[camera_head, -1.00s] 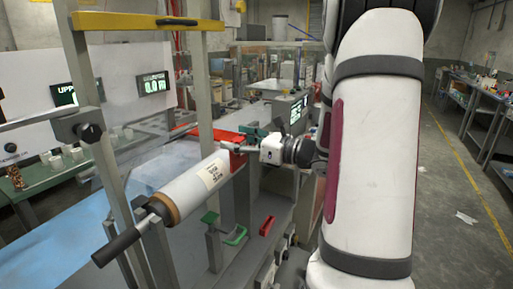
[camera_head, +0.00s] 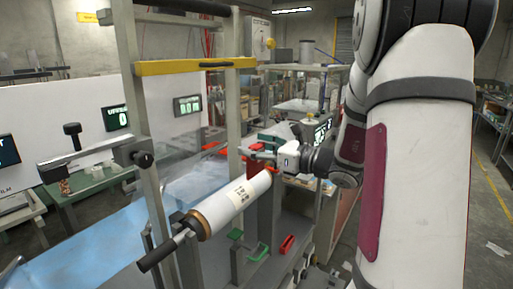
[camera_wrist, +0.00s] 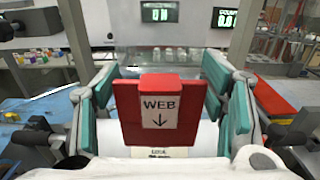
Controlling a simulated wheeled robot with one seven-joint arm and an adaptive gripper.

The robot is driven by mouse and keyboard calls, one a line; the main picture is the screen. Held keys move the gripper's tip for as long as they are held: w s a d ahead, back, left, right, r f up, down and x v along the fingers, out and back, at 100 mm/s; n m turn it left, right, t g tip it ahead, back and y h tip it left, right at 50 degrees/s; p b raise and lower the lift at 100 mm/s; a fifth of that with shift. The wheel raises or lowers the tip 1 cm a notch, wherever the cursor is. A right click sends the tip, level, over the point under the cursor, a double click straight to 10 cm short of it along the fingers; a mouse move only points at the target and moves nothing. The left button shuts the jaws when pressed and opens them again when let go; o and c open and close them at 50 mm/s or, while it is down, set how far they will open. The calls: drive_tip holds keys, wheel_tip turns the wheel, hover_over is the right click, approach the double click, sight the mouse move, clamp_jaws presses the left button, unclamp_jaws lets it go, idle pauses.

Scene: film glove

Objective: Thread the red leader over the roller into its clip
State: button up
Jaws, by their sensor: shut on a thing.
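The red leader (camera_wrist: 160,82) is a stiff red tab with a white "WEB" label and a down arrow. The roller has a brown core end and a dark shaft. A green bracket (camera_head: 257,252) and a small red piece (camera_head: 287,244) lie below it. I cannot tell which part is the clip.
A grey frame with a yellow crossbar (camera_head: 195,65) stands left of my arm, close to the roller. A blue sheet (camera_head: 85,245) runs at the lower left. White panels with displays (camera_head: 187,105) stand behind. Open floor (camera_head: 490,215) lies at the right.

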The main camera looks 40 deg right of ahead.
drive_tip(key=w+a+f+b, duration=0.1)
drive_tip(key=w+f+b, duration=0.3)
drive_tip(key=f, duration=0.1)
drive_tip(key=shift+w+a, duration=0.35)
drive_tip(key=shift+w, duration=0.05)
idle(0.8)
drive_tip(key=shift+s+d+r+p, duration=0.3)
drive_tip(key=shift+s+r+p, duration=0.25)
drive_tip(key=shift+s+r, duration=0.2)
drive_tip(key=shift+s+d+r+p, duration=0.3)
drive_tip(key=shift+s+r+p, duration=0.35)
drive_tip(key=shift+s, duration=0.25)
drive_tip(key=shift+s+d+r+p, duration=0.3)
drive_tip(key=shift+s+r+p, duration=0.2)
drive_tip(key=shift+s+r, duration=0.25)
drive_tip(key=shift+f, duration=0.1)
